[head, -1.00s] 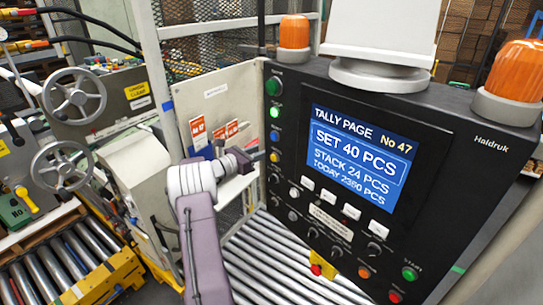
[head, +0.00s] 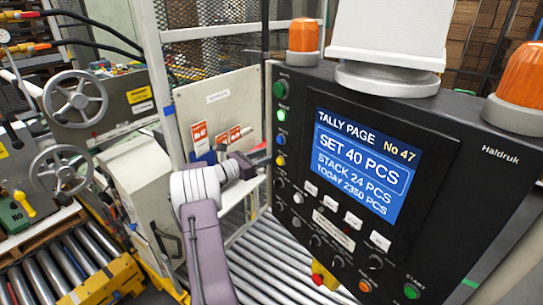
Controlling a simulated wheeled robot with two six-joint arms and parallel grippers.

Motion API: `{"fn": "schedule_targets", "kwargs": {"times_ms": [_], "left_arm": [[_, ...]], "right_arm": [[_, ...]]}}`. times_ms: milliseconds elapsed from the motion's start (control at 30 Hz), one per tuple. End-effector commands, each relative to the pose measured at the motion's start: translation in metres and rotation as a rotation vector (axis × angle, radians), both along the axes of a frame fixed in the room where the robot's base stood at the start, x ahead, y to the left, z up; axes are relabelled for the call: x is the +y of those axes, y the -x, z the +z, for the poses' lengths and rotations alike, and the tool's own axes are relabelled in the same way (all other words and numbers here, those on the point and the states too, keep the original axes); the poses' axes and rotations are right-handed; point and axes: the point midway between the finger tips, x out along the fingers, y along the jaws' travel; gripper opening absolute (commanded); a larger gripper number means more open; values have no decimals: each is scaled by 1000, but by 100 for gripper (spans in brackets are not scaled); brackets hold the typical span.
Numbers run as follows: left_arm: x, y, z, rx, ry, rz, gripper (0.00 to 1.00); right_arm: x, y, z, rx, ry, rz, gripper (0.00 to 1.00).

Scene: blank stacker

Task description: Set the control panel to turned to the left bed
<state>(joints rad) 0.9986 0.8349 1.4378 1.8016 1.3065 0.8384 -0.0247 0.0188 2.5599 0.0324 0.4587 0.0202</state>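The black control panel (head: 470,200) fills the right half of the head view. Its blue screen (head: 361,167) reads TALLY PAGE No 47, SET 40 PCS, STACK 24 PCS, TODAY 2350 PCS. Coloured lamps or buttons run down its left edge, with white buttons and dark knobs under the screen and a green START button (head: 411,291) at lower right. My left gripper (head: 262,158) is at the panel's left edge, by the yellow button (head: 280,160). Its fingers are small and partly hidden, so I cannot tell their opening or any contact. My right gripper is out of view.
Metal rollers (head: 275,262) run below the panel. Two handwheels (head: 75,98) stand at left. Orange beacons (head: 304,35) and a white column (head: 388,30) top the panel. Red-and-white cards numbered 47 (head: 200,137) sit in a holder behind my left arm.

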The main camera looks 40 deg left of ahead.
Motion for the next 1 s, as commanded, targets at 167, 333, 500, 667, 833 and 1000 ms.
{"fn": "schedule_targets", "kwargs": {"times_ms": [167, 333, 500, 667, 833, 1000], "left_arm": [[11, 41, -5, 0, -1, 5, 39], [15, 64, -3, 1, 0, 2, 39], [15, 69, -1, 1, 0, -1, 39], [15, 69, -1, 1, 0, -1, 39], [15, 68, -1, 1, 0, -1, 39], [16, 68, -1, 1, 0, 0, 39]], "right_arm": [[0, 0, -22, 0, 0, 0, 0], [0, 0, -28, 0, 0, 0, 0], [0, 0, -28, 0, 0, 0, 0], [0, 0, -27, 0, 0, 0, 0], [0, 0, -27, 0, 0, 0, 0], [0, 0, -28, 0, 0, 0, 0]]}}
